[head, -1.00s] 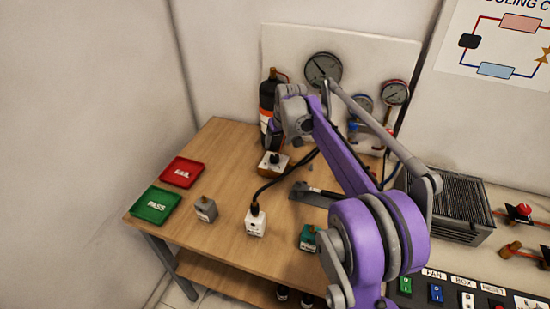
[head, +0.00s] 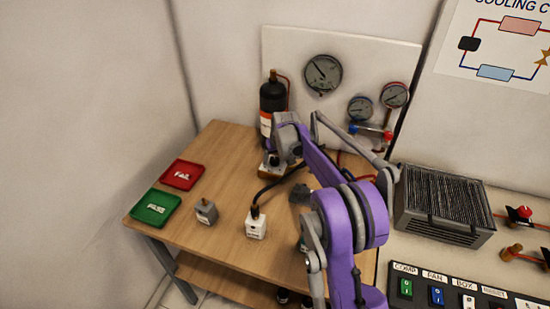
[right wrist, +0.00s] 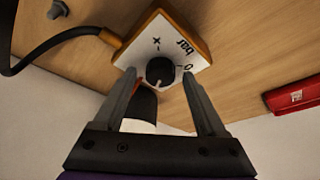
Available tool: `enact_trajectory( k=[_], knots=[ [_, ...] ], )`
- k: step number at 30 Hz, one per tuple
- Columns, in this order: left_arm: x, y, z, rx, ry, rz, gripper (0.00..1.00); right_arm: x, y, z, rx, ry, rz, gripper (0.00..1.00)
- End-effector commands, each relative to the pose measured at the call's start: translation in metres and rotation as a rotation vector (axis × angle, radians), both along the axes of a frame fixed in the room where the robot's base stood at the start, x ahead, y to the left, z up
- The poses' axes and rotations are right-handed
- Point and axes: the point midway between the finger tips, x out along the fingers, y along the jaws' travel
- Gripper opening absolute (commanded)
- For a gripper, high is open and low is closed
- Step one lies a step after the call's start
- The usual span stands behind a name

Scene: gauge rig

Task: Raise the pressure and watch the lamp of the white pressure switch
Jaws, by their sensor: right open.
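The white pressure switch (head: 256,226) stands on the wooden table, with a black hose on its top fitting. Its lamp is too small to tell lit or unlit. The pressure regulator is a white-topped box with a wooden-coloured rim (right wrist: 197,52), marked "bar", "0", plus and minus. Its black knob (right wrist: 160,71) lies between the fingertips of my right gripper (right wrist: 158,78), which is open around it; I cannot tell whether they touch. In the head view my right gripper (head: 275,155) largely hides this box. The large round gauge (head: 323,74) has its needle toward the upper left. My left gripper is not visible.
A black bottle (head: 271,100) stands behind the regulator. A grey switch (head: 206,212), green PASS tray (head: 155,207) and red FAIL tray (head: 182,174) are at the left. Two smaller gauges hang on the back panel. A finned unit (head: 445,205) stands at the right.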

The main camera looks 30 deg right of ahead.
Motion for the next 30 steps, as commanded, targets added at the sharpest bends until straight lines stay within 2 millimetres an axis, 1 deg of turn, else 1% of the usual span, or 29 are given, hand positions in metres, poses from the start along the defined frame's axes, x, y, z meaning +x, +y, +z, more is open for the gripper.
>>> enact_trajectory(
  k=[4, 5, 6, 11, 15, 17, 25, 30],
  knots=[
    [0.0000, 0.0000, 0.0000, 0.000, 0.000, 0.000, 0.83, 0.0000, 0.0002, 0.0001, 0.000, 0.000, 0.000, 0.74],
    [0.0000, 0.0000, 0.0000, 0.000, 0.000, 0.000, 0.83, 0.0000, 0.0002, 0.0002, 0.000, 0.000, 0.000, 0.72],
    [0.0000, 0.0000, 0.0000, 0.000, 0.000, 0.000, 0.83, 0.0000, 0.0002, 0.0002, 0.000, 0.000, 0.000, 0.65],
    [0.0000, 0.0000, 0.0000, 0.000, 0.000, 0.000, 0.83, -0.0001, 0.0002, 0.0004, 0.000, 0.000, 0.000, 0.36],
    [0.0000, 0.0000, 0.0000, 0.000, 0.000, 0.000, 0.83, -0.0002, 0.0002, 0.0005, 0.000, 0.000, 0.000, 0.11],
    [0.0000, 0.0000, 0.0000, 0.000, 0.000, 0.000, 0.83, -0.0002, 0.0001, 0.0005, 0.000, 0.000, 0.000, 0.00],
    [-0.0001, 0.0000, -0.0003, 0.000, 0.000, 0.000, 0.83, -0.0003, 0.0004, 0.0005, -0.001, 0.000, -0.014, 0.00],
    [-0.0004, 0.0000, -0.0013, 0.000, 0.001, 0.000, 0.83, 0.0000, 0.0011, 0.0003, -0.001, 0.000, -0.074, 0.00]
  ],
)
